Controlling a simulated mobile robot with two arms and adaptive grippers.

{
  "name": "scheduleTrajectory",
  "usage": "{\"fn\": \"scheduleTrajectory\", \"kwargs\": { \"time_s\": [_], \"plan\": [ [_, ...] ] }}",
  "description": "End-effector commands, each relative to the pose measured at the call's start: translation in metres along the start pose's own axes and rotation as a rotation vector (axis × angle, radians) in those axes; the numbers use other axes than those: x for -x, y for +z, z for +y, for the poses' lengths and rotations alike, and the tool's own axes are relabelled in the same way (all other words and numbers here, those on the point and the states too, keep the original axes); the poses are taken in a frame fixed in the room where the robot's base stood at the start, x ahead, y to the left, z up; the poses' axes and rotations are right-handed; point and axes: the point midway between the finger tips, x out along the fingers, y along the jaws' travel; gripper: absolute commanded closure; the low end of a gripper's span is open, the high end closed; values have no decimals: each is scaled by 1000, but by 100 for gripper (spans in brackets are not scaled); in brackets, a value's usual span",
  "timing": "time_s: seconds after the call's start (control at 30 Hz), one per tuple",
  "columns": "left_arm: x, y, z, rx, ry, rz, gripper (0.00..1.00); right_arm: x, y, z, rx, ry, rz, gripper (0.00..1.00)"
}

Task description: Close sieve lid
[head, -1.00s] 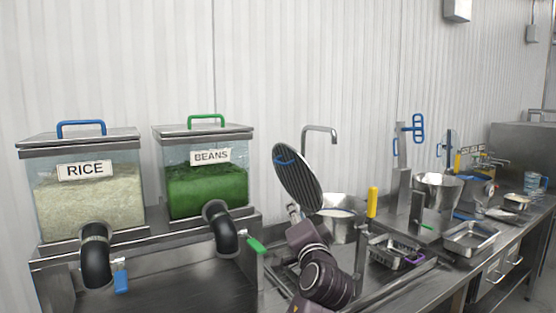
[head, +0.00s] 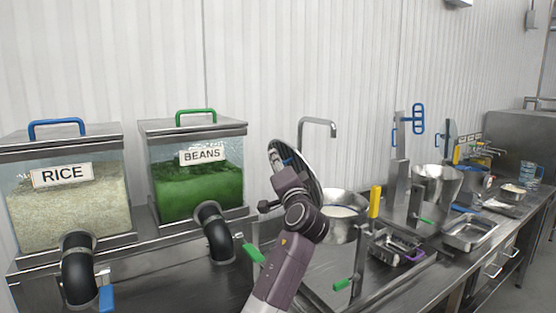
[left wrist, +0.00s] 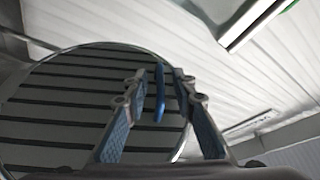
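The round slotted sieve lid (head: 312,172) stands raised and tilted up in the head view, behind my arm. In the left wrist view the lid (left wrist: 60,110) fills the left half, with its blue handle (left wrist: 160,95). My left gripper (left wrist: 161,75) is open, with one finger on each side of the handle and a visible gap around it. In the head view my left gripper (head: 278,158) is at the lid's face, its fingers partly hidden. The steel sieve bowl (head: 352,232), with white contents, is beside the lid at the right. My right gripper is not in view.
The rice bin (head: 65,215) and the beans bin (head: 200,190) stand at left, with black spouts. A tap (head: 320,122) rises behind the lid. A yellow handle (head: 375,200) stands right of the bowl. Trays and more pans line the counter at right.

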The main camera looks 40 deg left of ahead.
Motion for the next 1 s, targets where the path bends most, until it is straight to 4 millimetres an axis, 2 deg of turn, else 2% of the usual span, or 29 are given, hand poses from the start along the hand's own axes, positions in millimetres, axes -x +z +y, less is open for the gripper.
{"fn": "scheduleTrajectory", "kwargs": {
  "time_s": [0.03,0.1,0.23,0.4,0.47,0.63,1.0],
  "plan": [
    [-1,0,0,0,0,0,76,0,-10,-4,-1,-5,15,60],
    [-1,0,0,0,0,0,76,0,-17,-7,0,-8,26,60],
    [-1,0,0,0,0,0,77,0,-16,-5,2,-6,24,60],
    [0,0,0,0,0,0,95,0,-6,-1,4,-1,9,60],
    [0,0,1,0,1,0,100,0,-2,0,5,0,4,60],
    [0,0,1,-1,1,0,100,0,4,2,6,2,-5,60],
    [-2,-5,0,-20,11,1,100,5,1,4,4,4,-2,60]
  ]
}}
